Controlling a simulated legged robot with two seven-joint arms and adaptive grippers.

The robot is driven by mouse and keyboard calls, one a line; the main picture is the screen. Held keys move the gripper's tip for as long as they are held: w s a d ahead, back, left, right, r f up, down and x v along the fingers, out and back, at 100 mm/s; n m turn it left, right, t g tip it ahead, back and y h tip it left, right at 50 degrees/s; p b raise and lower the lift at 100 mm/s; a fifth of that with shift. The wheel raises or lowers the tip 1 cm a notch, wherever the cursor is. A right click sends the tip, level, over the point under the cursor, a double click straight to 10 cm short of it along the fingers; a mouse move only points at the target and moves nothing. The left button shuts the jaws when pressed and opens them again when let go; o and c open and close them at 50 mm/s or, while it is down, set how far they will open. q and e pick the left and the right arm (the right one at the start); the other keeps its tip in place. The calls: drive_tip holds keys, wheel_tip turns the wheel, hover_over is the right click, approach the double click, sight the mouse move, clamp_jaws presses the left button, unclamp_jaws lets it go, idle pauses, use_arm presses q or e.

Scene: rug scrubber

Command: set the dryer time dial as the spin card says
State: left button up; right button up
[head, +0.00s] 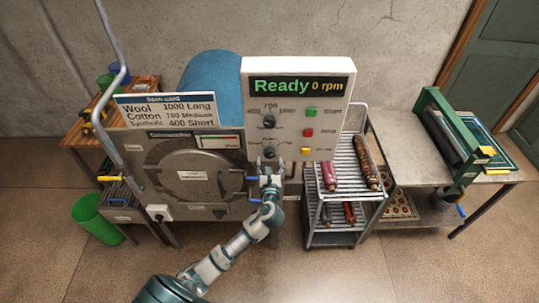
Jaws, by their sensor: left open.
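The spin card (167,111) stands on top of the machine at the left. It reads Wool 1000 Long, Cotton 700 Medium, Synthetic 400 Short. The control panel (297,133) has a display (298,87) reading "Ready 0 rpm". The upper dial (269,121) is marked around 700 and 1000. The lower dial (270,152) sits below it; its markings are too small to read. My left gripper (268,170) is open, just below the lower dial; I cannot tell whether it touches it. My right gripper is not in view.
The round drum door (190,175) has a blue-tipped handle near my gripper. Green, red and yellow buttons (308,132) line the panel's right side. A wire rack cart (343,185) with rolled rugs stands right of the machine. A green bin (95,218) stands at the left.

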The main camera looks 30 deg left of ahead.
sight(270, 156)
use_arm(q)
drive_tip(key=shift+x, duration=1.55)
drive_tip(key=shift+d, duration=0.1)
drive_tip(key=c, duration=1.1)
